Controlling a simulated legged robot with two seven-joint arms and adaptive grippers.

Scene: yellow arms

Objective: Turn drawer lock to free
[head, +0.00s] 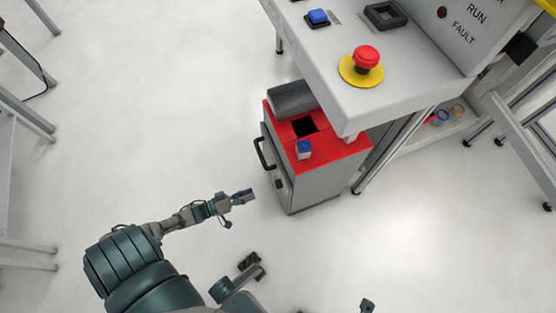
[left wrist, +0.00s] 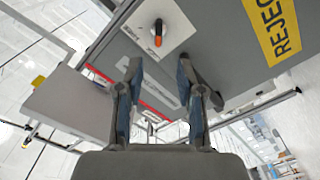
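The lock knob (left wrist: 158,34), with a black and orange grip on a white plate, sits on the grey drawer front in the left wrist view. The drawer front (left wrist: 215,55) bears a yellow REJECT label (left wrist: 272,28). My left gripper (left wrist: 162,92) is open and empty. Its fingers are apart, and the knob shows beyond them, not between them. In the head view my left gripper (head: 246,196) is left of the red-topped cabinet (head: 335,158), clear of its front. The lock is too small to make out there. I cannot identify my right gripper in either view.
A black handle (head: 262,154) sticks out from the cabinet front. Above the cabinet, a grey console (head: 395,95) carries a red emergency button (head: 367,57) and a blue button (head: 318,16). Metal frames stand at left and right.

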